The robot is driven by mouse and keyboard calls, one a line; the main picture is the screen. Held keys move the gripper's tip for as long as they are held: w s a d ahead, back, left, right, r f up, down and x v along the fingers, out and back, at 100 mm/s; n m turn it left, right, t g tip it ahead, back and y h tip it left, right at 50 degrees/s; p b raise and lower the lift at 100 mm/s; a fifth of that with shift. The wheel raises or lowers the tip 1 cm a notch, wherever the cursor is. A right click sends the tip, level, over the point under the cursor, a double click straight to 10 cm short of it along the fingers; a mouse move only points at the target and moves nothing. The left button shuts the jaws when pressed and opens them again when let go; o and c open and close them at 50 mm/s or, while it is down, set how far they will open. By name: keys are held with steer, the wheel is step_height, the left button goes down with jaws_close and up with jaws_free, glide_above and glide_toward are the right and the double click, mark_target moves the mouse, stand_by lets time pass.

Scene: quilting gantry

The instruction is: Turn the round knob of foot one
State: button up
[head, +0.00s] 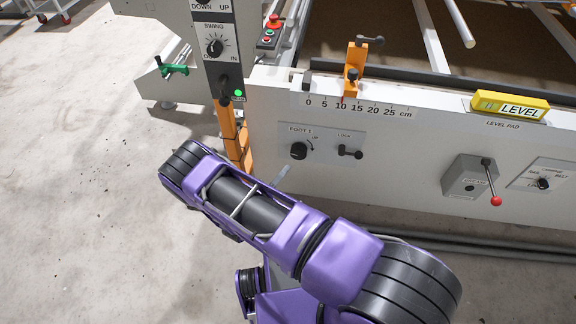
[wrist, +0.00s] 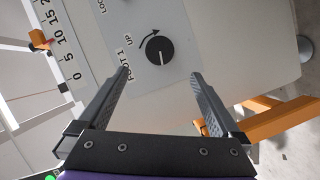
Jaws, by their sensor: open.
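The round black knob of foot one (head: 299,151) sits on a light panel marked FOOT 1, on the white front beam. It also shows in the wrist view (wrist: 160,51), with a white pointer line and a curved arrow marked UP beside it. My gripper (wrist: 161,73) is open and empty. Its two fingers point towards the panel, one on each side of the knob in the picture, with the knob a little beyond the tips. The fingers do not appear to touch it. In the head view my purple arm reaches towards the panel and hides most of the gripper.
A black LOCK lever (head: 350,152) is right of the knob. A centimetre scale (head: 358,107) with an orange stop (head: 355,70) runs above. A grey box with a red-tipped lever (head: 494,186) is further right. An orange post (head: 232,135) stands left. The floor at left is clear.

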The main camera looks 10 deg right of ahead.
steer(key=v, duration=0.3)
steer(key=shift+s+a, duration=0.15)
stand_by(0.4)
